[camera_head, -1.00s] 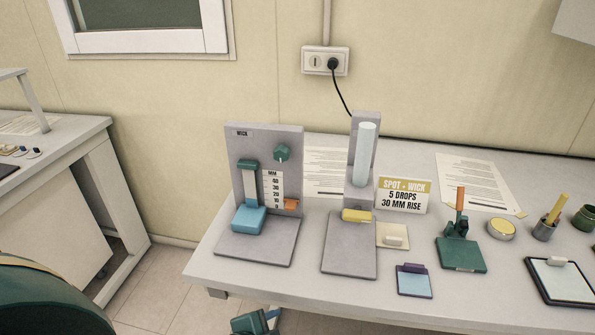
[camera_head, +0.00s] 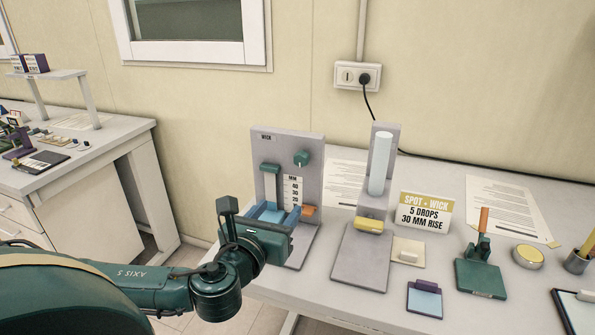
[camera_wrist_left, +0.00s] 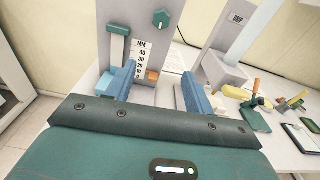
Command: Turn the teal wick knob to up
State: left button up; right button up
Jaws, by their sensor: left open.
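The teal wick knob (camera_head: 301,158) is on the upper right of the upright grey panel labelled WICK (camera_head: 265,150). It also shows in the left wrist view (camera_wrist_left: 161,20), top centre, with its small pointed side upward. My left gripper (camera_head: 274,212) is in front of the panel, below the knob and apart from it. In the left wrist view its blue fingers (camera_wrist_left: 158,72) are spread wide, with nothing gripped between them. The light blue block at the panel's foot is partly hidden by the gripper. My right gripper is not in view.
Beside the knob are a teal-topped slider (camera_head: 269,168), an MM scale (camera_head: 292,190) and an orange marker (camera_head: 309,210). A grey stand with a pale tube (camera_head: 380,165) and a yellow piece (camera_head: 369,225) is to the right. A sign (camera_head: 425,212) stands behind a white pad.

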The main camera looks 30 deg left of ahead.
pick_arm(q)
notch_tip(320, 180, up, 2)
jog(key=m, duration=0.2)
jog(key=b, duration=0.8)
send_near(300, 162)
jog(key=shift+t+y, duration=0.3)
jog(key=shift+t, duration=0.1)
jog(key=x, duration=0.4)
jog(key=f+x, duration=0.1)
jog(key=x, duration=0.1)
jog(key=shift+w+b, duration=0.15)
jog(key=shift+b, duration=0.15)
jog(key=shift+x, duration=0.75)
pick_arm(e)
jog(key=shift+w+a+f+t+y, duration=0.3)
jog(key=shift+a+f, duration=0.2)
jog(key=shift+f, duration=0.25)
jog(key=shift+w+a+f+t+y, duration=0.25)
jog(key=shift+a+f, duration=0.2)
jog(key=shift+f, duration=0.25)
pick_arm(q)
jog(key=c, duration=1)
